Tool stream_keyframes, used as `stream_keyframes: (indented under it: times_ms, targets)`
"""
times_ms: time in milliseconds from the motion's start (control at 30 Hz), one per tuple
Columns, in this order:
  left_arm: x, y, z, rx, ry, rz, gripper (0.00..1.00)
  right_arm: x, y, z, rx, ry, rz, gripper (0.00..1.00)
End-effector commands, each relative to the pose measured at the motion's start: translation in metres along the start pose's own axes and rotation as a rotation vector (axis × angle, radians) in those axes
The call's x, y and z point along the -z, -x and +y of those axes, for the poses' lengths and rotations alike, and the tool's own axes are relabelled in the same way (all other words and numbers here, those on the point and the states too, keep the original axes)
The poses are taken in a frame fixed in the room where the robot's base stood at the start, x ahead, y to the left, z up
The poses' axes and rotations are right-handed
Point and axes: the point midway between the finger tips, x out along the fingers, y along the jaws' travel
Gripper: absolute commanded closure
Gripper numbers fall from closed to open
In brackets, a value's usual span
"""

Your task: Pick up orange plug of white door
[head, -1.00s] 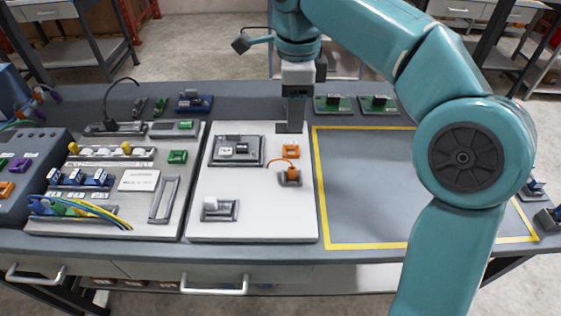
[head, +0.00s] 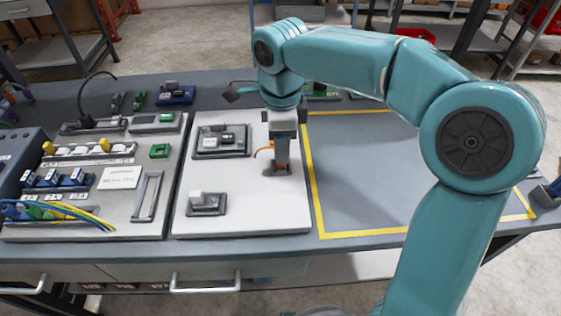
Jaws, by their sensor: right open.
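The white door (head: 245,215) is a flat white panel on the workbench. The orange plug (head: 282,160) stands in a dark grey holder at the panel's right side, with its thin orange cable (head: 263,150) curling out to the left. My right gripper (head: 282,148) points straight down at the plug, with its open jaws at or around it. The jaws hide most of the plug, and I cannot tell whether they touch it. The orange socket behind is hidden by the gripper. My left gripper is not in view.
A white block in a grey holder (head: 207,210) and a grey-framed connector unit (head: 220,142) share the panel. A crowded connector board (head: 120,207) with cables lies left. A yellow-bordered grey area (head: 355,190) on the right is clear.

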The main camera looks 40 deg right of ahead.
Motion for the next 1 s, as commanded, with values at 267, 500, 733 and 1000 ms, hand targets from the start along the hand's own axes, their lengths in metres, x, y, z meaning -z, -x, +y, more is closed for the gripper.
stream_keyframes:
  times_ms: [267, 500, 733, 1000]
  targets:
    - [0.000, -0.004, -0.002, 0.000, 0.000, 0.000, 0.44, -0.001, -0.035, 0.000, -0.001, 0.000, 0.001, 0.55]
    - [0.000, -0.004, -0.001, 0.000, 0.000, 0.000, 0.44, -0.001, -0.035, 0.000, 0.000, 0.000, 0.000, 0.65]
    - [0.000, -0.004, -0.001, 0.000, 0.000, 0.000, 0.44, -0.001, -0.034, 0.000, 0.000, 0.000, 0.000, 1.00]
    - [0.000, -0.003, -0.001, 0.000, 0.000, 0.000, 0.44, -0.001, -0.032, -0.001, 0.000, 0.000, 0.000, 1.00]
